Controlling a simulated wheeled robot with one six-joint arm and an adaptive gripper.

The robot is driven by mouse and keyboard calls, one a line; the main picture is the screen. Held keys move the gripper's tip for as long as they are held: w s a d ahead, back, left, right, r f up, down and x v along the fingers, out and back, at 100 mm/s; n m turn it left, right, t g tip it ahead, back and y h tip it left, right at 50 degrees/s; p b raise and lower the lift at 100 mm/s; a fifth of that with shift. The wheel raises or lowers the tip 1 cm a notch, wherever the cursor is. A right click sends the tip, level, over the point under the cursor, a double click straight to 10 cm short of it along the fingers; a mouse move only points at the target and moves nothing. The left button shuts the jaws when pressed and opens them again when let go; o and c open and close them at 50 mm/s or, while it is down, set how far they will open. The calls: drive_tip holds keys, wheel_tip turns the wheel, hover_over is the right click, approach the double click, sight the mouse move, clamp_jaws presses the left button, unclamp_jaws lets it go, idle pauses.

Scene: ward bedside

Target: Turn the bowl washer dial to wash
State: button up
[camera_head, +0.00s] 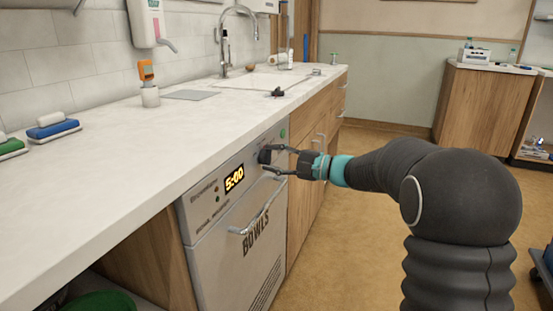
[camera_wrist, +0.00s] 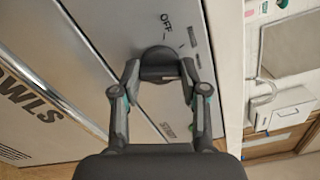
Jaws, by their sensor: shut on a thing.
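The bowl washer (camera_head: 238,225) is a pale grey front under the counter, marked BOWLS, with a lit display (camera_head: 234,179) reading 5:00. Its dark round dial (camera_head: 265,156) is at the upper right of its panel. My gripper (camera_head: 270,163) reaches it from the right, with its fingers around the dial. In the wrist view the dial (camera_wrist: 158,62) sits between the two fingertips, and my gripper (camera_wrist: 160,80) is shut on it. The word OFF shows beside the dial. Other marks around it are partly hidden or too small to read.
The washer's door handle (camera_head: 257,208) sticks out below the dial. The white counter (camera_head: 130,150) runs above, with a sink and tap (camera_head: 225,45) farther back. Wooden cupboards (camera_head: 315,140) stand right of the washer. The floor behind my arm is open.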

drive_tip(key=shift+a, duration=0.15)
drive_tip(key=o, duration=1.1)
drive_tip(key=shift+s+a, duration=0.1)
drive_tip(key=shift+o, duration=0.2)
drive_tip(key=shift+d, duration=0.2)
drive_tip(key=shift+d, duration=0.1)
drive_tip(key=v, duration=1.1)
drive_tip(key=shift+d, duration=0.35)
